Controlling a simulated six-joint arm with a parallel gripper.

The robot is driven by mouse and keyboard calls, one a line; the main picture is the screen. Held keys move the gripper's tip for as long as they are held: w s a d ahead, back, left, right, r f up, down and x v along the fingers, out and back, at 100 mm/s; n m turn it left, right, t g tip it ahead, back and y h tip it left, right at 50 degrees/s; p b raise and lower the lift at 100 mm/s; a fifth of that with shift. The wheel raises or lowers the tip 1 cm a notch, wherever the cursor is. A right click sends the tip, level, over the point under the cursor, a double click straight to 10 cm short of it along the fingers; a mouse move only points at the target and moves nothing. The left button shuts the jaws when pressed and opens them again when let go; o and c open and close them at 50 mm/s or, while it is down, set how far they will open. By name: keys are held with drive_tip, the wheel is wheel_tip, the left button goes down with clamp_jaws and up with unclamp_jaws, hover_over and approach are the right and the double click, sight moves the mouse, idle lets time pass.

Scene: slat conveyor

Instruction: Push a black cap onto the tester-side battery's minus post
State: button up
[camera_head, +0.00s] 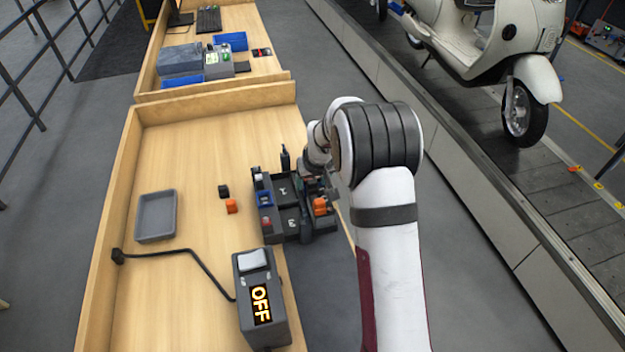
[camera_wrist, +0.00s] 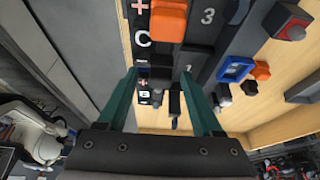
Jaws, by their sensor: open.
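My gripper (camera_wrist: 160,74) is open, its two teal fingers pointing down over the dark fixture; I cannot tell whether they touch the dark part between them. In the head view my arm mostly hides it. The dark fixture (camera_head: 291,222) has numbered bays. A large orange cap (camera_wrist: 168,20) sits beside a red plus sign and a letter C; orange also shows in the head view (camera_head: 320,207). A loose black cap (camera_head: 223,190) lies on the bench and shows in the wrist view (camera_wrist: 250,87). The minus post cannot be made out.
The tester (camera_head: 262,300) reads OFF at the bench front, its cable running left. A small orange cap (camera_head: 231,206) lies beside the loose black cap. A grey tray (camera_head: 156,215) stands left. A black upright piece (camera_head: 285,158) stands behind the fixture. The bench's back left is clear.

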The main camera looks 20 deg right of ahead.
drive_tip(key=v, duration=1.5)
drive_tip(key=shift+r, duration=0.4)
drive_tip(key=shift+s, duration=0.1)
drive_tip(key=s+a+m+g+y, duration=0.1)
drive_tip(key=s+a, duration=0.3)
drive_tip(key=s, duration=1.3)
drive_tip(key=s+a+f+m+g, duration=0.1)
drive_tip(key=s+a+m+g, duration=0.2)
drive_tip(key=s, duration=1.3)
drive_tip(key=shift+s+a+m+g+y, duration=0.4)
drive_tip(key=shift+a+m, duration=0.4)
